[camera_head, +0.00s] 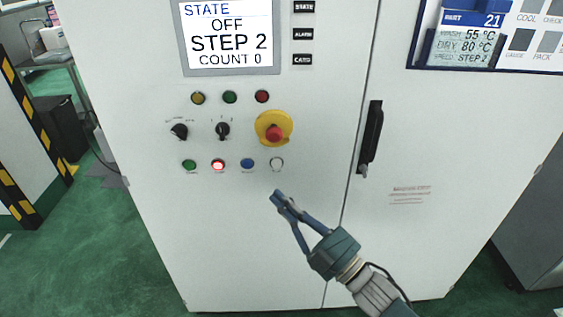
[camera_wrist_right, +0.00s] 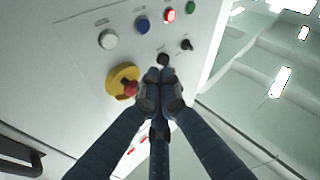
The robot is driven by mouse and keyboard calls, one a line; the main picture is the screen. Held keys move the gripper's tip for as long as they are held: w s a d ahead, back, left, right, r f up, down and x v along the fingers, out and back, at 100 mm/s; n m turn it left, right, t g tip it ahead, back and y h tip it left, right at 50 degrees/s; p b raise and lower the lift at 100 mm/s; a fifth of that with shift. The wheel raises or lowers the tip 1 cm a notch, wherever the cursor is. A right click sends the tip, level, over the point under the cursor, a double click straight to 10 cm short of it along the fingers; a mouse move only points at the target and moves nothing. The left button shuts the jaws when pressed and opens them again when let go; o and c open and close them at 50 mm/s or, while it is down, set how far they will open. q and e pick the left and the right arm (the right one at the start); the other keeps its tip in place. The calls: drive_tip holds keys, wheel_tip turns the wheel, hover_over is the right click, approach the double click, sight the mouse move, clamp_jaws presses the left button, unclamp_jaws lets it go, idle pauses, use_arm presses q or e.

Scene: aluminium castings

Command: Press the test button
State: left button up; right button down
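The control panel on the white cabinet has a lower row of buttons: green (camera_head: 189,165), lit red (camera_head: 218,165), blue (camera_head: 247,164) and white (camera_head: 277,164). Their labels are too small to read, so I cannot tell which is the test button. My right gripper (camera_head: 278,196) is shut and empty, its tips just below the white button in the head view. In the right wrist view the fingertips of the right gripper (camera_wrist_right: 160,85) meet, and the white button (camera_wrist_right: 108,39) and blue button (camera_wrist_right: 142,26) show beyond them, apart from the fingers. My left gripper is not in view.
A yellow and red emergency stop (camera_head: 273,128) sits above the white button. Two black rotary switches (camera_head: 222,130) are left of it, under several lamps (camera_head: 230,97). The display (camera_head: 229,35) reads OFF, STEP 2, COUNT 0. A black door handle (camera_head: 370,138) protrudes at right.

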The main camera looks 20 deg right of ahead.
sight(277, 163)
drive_tip(key=shift+a, duration=0.1)
drive_tip(key=shift+w, duration=0.1)
drive_tip(key=shift+w+d+b, duration=0.4)
drive_tip(key=shift+w+b, duration=0.05)
drive_tip(key=shift+w, duration=0.95)
drive_tip(key=shift+w+d+b, duration=0.4)
drive_tip(key=shift+w+d, duration=0.05)
drive_tip(key=shift+w, duration=0.9)
drive_tip(key=shift+w+d+b, duration=0.4)
drive_tip(key=shift+w+b, duration=0.05)
drive_tip(key=shift+w, duration=0.95)
drive_tip(key=shift+w+d, duration=0.15)
drive_tip(key=shift+w, duration=0.25)
drive_tip(key=shift+w+d, duration=0.1)
drive_tip(key=shift+w, duration=0.25)
drive_tip(key=shift+s+a, duration=0.25)
drive_tip(key=shift+s, duration=0.55)
